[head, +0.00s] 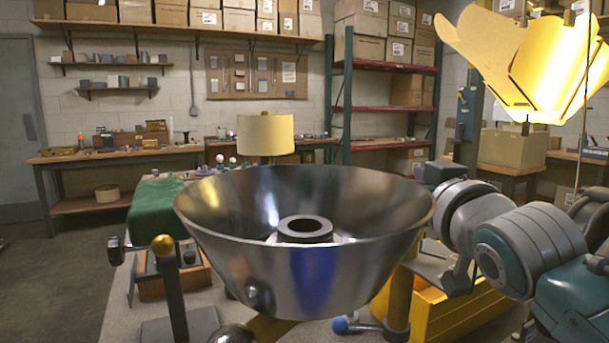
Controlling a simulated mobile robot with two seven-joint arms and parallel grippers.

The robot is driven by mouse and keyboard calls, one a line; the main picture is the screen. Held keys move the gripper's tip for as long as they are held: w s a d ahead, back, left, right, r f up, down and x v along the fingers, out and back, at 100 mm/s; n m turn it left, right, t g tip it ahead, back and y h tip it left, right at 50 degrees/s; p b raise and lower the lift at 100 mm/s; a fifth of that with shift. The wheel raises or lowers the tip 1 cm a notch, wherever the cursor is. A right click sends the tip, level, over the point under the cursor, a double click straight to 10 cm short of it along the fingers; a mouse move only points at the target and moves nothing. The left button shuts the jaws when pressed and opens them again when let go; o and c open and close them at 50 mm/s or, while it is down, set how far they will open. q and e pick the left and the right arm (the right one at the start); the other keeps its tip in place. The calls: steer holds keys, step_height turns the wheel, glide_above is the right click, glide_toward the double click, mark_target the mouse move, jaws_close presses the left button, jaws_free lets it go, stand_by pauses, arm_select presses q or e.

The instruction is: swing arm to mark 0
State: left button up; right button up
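A large shiny metal bowl-shaped shade (215,240) with a dark ring-shaped hub (305,228) fills the middle of the head view, close to me. A gold bar (270,328) shows just below it, possibly part of the swing arm; most of the arm is hidden by the shade. No mark 0 can be made out. My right arm comes in from the right, its grey and teal links beside the shade's right rim. A grey part of my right gripper (458,278) seems to show there; its fingertips are not clear. My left gripper is not in view.
A dark post with a gold ball (163,245) stands left of the shade. A yellow bin (450,318) and a yellow post (398,300) are at right. A green cloth (150,212) and a beige lampshade (265,135) are behind. A lit yellow petal shade (530,70) hangs upper right.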

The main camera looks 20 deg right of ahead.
jaws_close()
stand_by(0.8)
